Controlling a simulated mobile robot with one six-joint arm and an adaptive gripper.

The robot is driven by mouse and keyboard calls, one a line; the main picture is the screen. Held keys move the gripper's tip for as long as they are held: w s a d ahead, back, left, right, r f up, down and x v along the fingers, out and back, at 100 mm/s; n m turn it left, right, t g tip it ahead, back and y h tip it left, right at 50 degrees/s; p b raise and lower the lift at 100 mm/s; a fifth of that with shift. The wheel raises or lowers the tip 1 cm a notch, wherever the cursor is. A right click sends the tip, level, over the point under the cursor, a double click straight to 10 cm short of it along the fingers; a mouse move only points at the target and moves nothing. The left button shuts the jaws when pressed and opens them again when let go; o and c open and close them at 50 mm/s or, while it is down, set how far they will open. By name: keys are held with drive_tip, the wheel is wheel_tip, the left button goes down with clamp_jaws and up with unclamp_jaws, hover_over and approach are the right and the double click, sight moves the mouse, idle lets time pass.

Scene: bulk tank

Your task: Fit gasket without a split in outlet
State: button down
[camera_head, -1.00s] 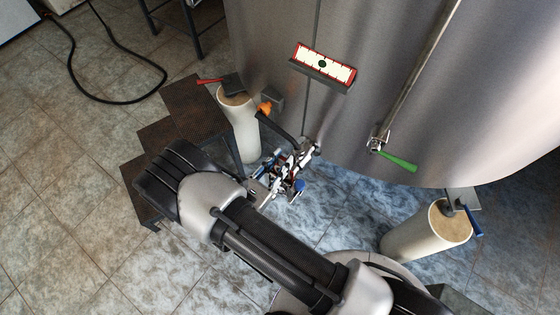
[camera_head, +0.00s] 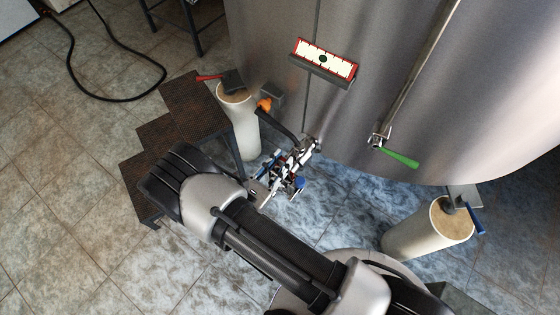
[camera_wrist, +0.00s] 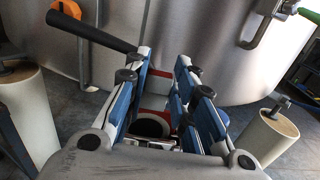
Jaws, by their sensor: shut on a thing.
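My gripper (camera_head: 290,172) is low in front of the tank, at the outlet (camera_head: 310,145) on its lower wall; it fills the lower middle of the wrist view (camera_wrist: 165,110).
A black lever with an orange end (camera_head: 265,105) juts out close by the gripper. Dark steps (camera_head: 185,120) stand left. A green-handled valve (camera_head: 398,157) hangs right.

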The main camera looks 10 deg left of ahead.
drive_tip(key=shift+f, duration=2)
drive_tip(key=c, duration=1.3)
unclamp_jaws()
drive_tip(key=v, duration=1.2)
